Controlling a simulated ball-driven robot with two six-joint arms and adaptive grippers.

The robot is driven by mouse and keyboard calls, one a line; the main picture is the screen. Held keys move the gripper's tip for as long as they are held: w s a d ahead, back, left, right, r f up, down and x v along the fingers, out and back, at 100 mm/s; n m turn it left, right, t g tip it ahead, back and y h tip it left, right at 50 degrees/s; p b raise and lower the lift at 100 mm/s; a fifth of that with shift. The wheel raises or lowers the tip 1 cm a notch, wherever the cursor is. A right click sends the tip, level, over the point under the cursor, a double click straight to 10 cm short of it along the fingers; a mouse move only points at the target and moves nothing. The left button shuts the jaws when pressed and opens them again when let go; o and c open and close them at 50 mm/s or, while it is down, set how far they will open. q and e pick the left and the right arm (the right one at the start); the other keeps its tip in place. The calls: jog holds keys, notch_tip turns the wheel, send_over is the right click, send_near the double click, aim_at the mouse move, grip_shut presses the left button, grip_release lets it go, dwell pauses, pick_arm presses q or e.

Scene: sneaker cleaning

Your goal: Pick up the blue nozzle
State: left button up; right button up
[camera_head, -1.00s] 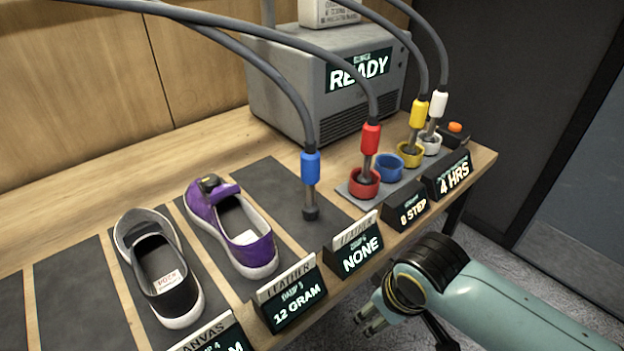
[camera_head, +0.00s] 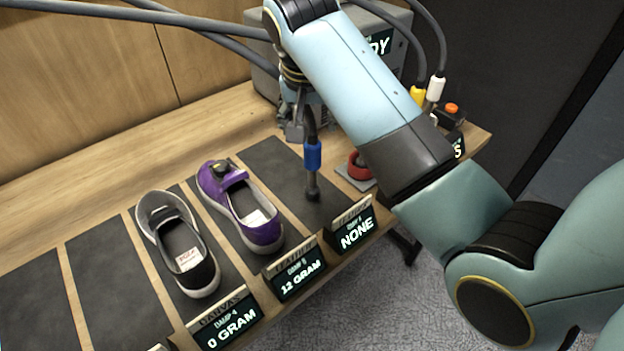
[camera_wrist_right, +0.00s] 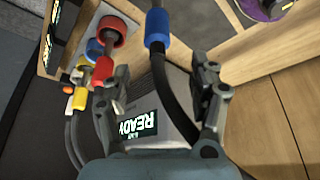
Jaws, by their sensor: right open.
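The blue nozzle (camera_head: 313,155) stands nearly upright with its dark tip down on the dark mat behind the NONE sign. A dark hose runs up from it. My right gripper (camera_head: 298,130) is just above the blue sleeve, close to the hose. In the right wrist view the blue nozzle (camera_wrist_right: 157,28) lies beyond the fingertips, and its hose passes between the two spread fingers of my right gripper (camera_wrist_right: 163,68). The fingers are open, with gaps on both sides of the hose. My left gripper is in neither view.
The purple shoe (camera_head: 240,205) and black-grey shoe (camera_head: 180,245) lie on mats to the left. The red nozzle (camera_wrist_right: 106,42), yellow nozzle (camera_wrist_right: 103,68) and white nozzle (camera_head: 435,88) stand nearby. The grey READY machine (camera_wrist_right: 165,115) is behind. The NONE sign (camera_head: 355,230) stands at the front edge.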

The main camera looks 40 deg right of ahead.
aim_at(313, 145)
jog(key=p+x, duration=0.1)
jog(key=x, duration=0.8)
jog(key=shift+s+d+f, duration=0.1)
jog(key=shift+d+f, duration=0.05)
jog(key=shift+f, duration=0.15)
grip_shut()
jog(key=shift+r, duration=0.1)
